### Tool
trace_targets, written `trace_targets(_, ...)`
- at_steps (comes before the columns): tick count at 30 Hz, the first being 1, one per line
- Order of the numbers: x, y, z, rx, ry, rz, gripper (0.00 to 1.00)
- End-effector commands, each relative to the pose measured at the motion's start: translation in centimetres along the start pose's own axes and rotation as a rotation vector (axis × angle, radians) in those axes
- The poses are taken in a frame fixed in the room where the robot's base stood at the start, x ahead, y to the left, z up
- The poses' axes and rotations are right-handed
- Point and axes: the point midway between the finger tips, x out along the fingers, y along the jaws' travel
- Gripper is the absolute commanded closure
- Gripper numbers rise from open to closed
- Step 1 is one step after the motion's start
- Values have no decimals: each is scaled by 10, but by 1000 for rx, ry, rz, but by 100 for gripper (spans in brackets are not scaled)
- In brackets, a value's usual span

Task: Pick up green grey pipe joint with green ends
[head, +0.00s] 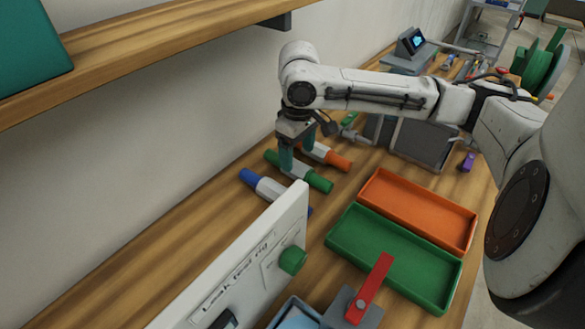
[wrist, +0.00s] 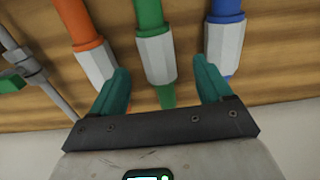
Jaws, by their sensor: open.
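The grey pipe joint with green ends (head: 319,183) lies on the wooden bench between an orange-ended joint and a blue-ended joint. In the wrist view the green-ended joint (wrist: 155,54) runs up the middle of the picture, its grey faceted body between my fingers. My gripper (head: 296,152) is open, pointing down at this joint. In the wrist view my gripper's teal fingers (wrist: 160,76) stand apart, one on each side of it, with gaps visible. I cannot tell the exact height of the fingertips over the bench.
The orange-ended joint (head: 338,161) and blue-ended joint (head: 250,178) lie close on either side. A white leak test rig panel (head: 250,260) stands in front. A green tray (head: 345,246) and an orange tray (head: 455,240) lie to the right. A wooden shelf (head: 150,45) overhangs at upper left.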

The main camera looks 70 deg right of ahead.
Motion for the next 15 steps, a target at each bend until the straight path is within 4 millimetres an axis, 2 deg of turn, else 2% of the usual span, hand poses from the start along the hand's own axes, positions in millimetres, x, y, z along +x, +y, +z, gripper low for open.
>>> trace_targets(9,42,2,-4,1,-2,0,21)
trace_targets(15,50,3,-4,1,0,1,21)
